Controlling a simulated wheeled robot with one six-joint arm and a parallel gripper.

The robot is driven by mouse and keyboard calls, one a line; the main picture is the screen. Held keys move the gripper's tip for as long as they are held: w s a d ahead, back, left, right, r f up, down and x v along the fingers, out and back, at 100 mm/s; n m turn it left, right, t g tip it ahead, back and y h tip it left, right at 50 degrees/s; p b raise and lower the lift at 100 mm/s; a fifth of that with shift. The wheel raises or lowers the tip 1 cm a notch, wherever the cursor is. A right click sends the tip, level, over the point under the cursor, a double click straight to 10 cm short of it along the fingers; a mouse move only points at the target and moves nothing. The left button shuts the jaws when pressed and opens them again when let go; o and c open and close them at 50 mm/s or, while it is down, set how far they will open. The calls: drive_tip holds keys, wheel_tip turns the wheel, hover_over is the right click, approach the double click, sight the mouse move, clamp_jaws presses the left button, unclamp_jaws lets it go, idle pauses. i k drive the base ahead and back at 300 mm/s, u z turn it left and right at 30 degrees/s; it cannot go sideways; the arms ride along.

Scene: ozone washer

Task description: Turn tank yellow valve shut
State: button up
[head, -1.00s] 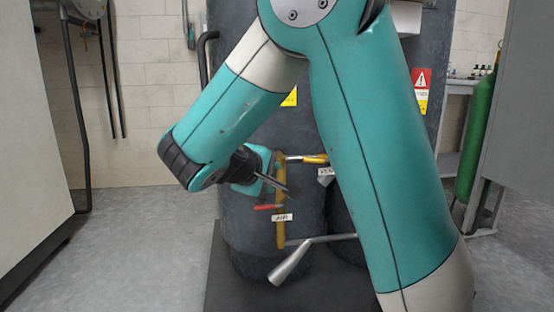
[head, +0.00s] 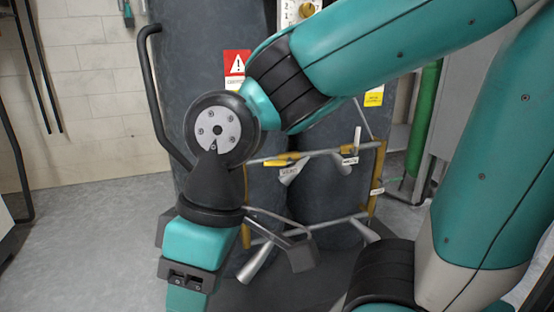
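I cannot make out the gap between the fingers. Nothing is seen held. My wrist and gripper hide part of the left pipe.
A light lever (head: 357,139) stands upright on the pipe's right part. A lower pipe (head: 325,222) crosses below, and a yellowish upright pipe (head: 377,178) stands right. A black bent pipe (head: 157,100) rises at left. A green cylinder (head: 422,118) is behind right. Grey floor lies open at left.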

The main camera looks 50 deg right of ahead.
sight(275, 163)
drive_tip(key=z, duration=1)
